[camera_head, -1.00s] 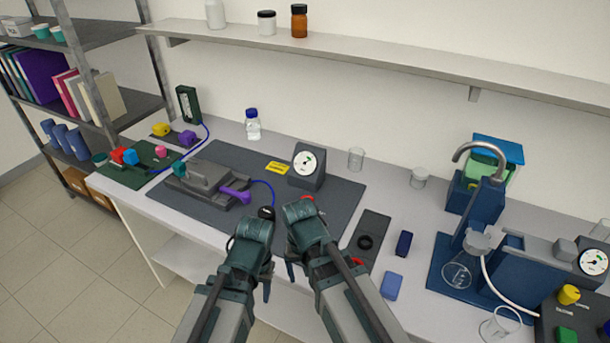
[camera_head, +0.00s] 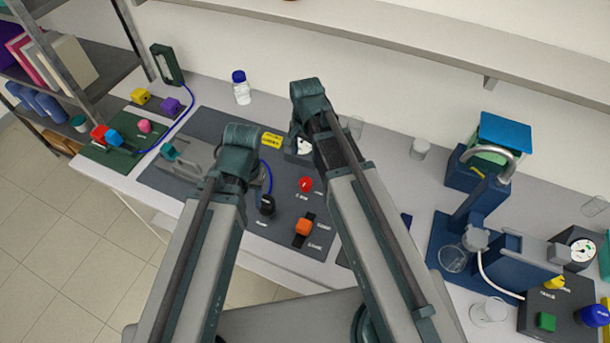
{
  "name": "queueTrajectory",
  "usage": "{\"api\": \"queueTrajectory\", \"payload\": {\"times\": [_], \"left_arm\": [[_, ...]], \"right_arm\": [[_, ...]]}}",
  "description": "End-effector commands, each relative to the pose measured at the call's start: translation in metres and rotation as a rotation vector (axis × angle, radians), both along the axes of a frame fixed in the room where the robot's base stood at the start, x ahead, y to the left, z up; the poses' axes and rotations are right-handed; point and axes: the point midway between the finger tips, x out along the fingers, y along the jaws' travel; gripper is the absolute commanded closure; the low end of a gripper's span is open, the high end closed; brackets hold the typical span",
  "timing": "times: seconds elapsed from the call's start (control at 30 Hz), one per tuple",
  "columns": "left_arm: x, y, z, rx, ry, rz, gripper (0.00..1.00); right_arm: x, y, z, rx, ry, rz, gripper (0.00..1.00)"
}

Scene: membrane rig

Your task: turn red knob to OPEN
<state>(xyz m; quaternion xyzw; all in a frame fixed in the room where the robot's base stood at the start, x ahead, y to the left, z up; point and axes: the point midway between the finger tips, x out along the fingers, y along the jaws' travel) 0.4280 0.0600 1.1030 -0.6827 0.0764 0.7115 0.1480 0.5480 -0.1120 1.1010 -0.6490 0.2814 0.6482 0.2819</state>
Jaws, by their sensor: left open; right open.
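The red knob (camera_head: 306,184) sits on the dark grey mat (camera_head: 288,212) in the middle of the bench, in plain view between my two arms. Small white labels beside it are too small to read. My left gripper (camera_head: 238,142) is left of the red knob and above it in the picture, over the grey device. My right gripper (camera_head: 306,108) is further back, near the gauge, which it partly covers. Both are open and empty, apart from the knob; their fingers are mostly hidden behind their own housings.
An orange knob (camera_head: 304,228) on a black strip and a black round part (camera_head: 267,205) with a blue cable lie near the red knob. A blue rig (camera_head: 463,235) stands at the right. A shelf (camera_head: 400,45) runs along the wall.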

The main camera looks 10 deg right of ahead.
Motion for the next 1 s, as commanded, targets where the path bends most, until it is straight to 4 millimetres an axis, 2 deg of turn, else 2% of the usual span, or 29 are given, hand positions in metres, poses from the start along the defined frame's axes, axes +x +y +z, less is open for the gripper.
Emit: {"api": "queueTrajectory", "payload": {"times": [0.27,1.0], "left_arm": [[0.000,0.000,-0.023,0.001,0.000,-0.004,0.50],[0.001,0.000,-0.123,0.003,0.000,-0.012,0.50]], "right_arm": [[0.000,0.000,-0.023,0.000,0.000,0.002,0.17],[0.000,0.000,-0.123,0.000,0.000,0.002,0.17]]}}
